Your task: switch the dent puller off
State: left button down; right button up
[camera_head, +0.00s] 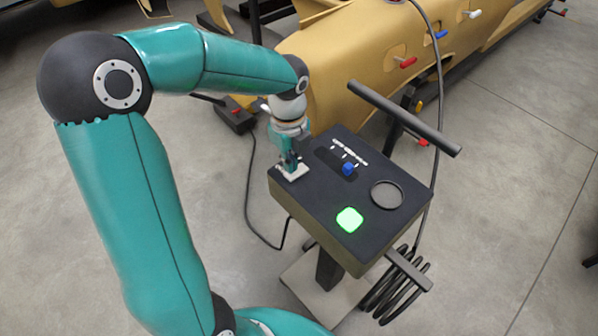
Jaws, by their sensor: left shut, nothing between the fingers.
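The dent puller (322,213) is a dark box with a black sloping top, standing on a post. A square green lamp or button (349,219) glows on its top. A blue knob (348,169) sits below white scale marks. A pale plate (297,174) lies at the left corner of the top. My left gripper (289,164) points down at this plate, shut and empty. It hides part of the plate, and I cannot tell whether it touches it. My right gripper is not in view.
A dark bar handle (405,118) rises behind the box, and a round dark disc (386,194) is on its right side. A coiled cable (398,290) hangs at the lower right. A yellow shell body (350,60) stands behind. Concrete floor is open at right.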

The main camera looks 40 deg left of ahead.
pick_arm(q)
jog(key=shift+f+b, duration=0.9)
jog(key=shift+f, duration=0.3)
dwell(0.9)
jog(key=shift+r, duration=0.2)
notch_tip(320, 180, up, 7)
jog(key=p, duration=0.6)
jog(key=shift+f, duration=0.1)
dwell(0.3)
